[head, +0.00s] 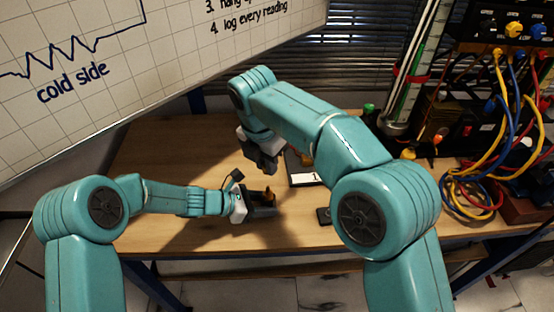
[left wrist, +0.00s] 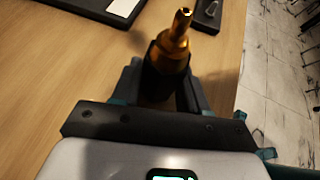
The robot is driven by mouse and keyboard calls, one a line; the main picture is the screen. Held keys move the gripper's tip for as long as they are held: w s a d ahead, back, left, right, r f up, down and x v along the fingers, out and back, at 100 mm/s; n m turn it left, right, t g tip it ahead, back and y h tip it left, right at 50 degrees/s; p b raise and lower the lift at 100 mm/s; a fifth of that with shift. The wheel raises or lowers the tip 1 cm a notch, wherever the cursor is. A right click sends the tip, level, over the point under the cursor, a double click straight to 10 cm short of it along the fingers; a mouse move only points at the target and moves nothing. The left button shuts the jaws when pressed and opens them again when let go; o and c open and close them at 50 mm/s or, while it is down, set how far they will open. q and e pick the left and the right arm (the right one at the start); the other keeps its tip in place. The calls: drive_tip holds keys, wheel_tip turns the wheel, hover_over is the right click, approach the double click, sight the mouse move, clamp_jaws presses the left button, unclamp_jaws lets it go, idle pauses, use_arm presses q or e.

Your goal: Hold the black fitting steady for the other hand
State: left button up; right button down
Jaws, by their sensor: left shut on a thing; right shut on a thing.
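The black fitting (left wrist: 166,64) stands between the fingers of my left gripper (left wrist: 160,90), which is shut on it. A brass nozzle (left wrist: 179,32) rises from its top, leaning slightly right in the left wrist view. In the head view my left gripper (head: 266,207) is low over the wooden table, with a bit of brass showing at its jaws. My right gripper (head: 266,162) points down, behind and above the left one. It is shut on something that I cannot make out. The two grippers are apart.
A dark plate with a white label (head: 305,179) lies right of the grippers. A small black tray (head: 323,215) lies near the table's front edge. A rack with coloured cables (head: 500,110) fills the right. The wooden table (head: 165,160) is clear at left.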

sight(268, 187)
drive_tip(key=shift+f, duration=2.6)
drive_tip(key=shift+f, duration=0.25)
drive_tip(key=shift+f, duration=0.9)
drive_tip(key=shift+f, duration=0.2)
drive_tip(key=m, duration=0.5)
drive_tip(key=shift+g, duration=0.3)
